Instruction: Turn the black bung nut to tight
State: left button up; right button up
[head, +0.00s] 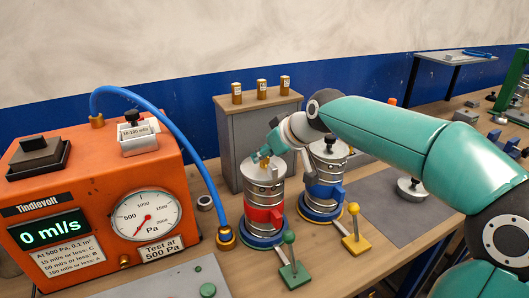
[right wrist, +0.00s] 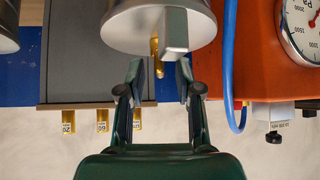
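A silver spiral duct (head: 264,188) with a red band stands on a blue round base. Beside it stands a second silver duct (head: 325,165) with a blue band and a black nut (head: 329,143) on top. Another black knob (head: 412,182) tops a silver disc on the grey mat. My right gripper (head: 262,158) is at the top of the red-banded duct. In the right wrist view its fingers (right wrist: 160,80) are apart, near a grey block (right wrist: 175,32) and a brass piece (right wrist: 154,48) at the duct's end. I cannot tell whether they touch. My left gripper is out of view.
The orange tester (head: 95,200) with its dial and blue hose (head: 180,125) stands at left; its display reads 0 ml/s. A grey cabinet (head: 232,125) with brass pieces is behind. Green (head: 293,272) and yellow (head: 356,243) levers stand in front. The grey mat (head: 390,222) has free room.

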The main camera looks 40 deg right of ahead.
jog(key=shift+w+f, duration=0.1)
jog(key=shift+f, duration=0.05)
grip_shut()
jog(key=shift+a, duration=0.1)
